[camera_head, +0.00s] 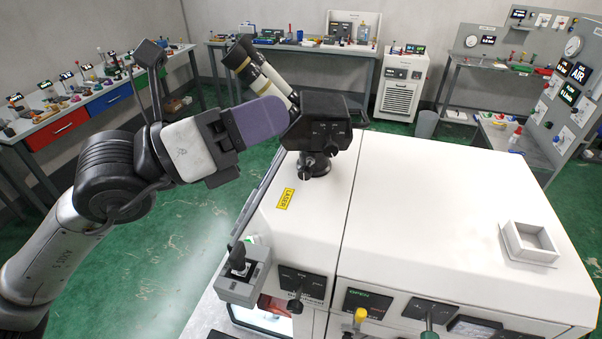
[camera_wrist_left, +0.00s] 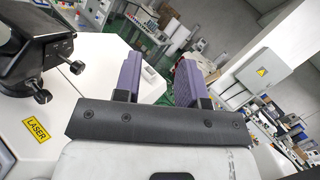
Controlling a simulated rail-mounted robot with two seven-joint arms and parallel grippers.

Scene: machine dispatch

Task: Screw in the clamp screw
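A black eyepiece head (camera_head: 318,125) with two pale tubes stands on a short black mount on top of the white machine (camera_head: 420,190). My left gripper (camera_head: 265,120) has purple fingers and is left of the head, apart from the screws. In the left wrist view its fingers (camera_wrist_left: 158,78) are apart with nothing between them. My right gripper is out of view.
A yellow LASER label (camera_head: 285,199) lies beside the mount. A grey joystick box (camera_head: 243,275) is at the machine's front left corner. A white open box (camera_head: 530,242) sits on the right of the top. Between them the top is clear. Benches line the walls.

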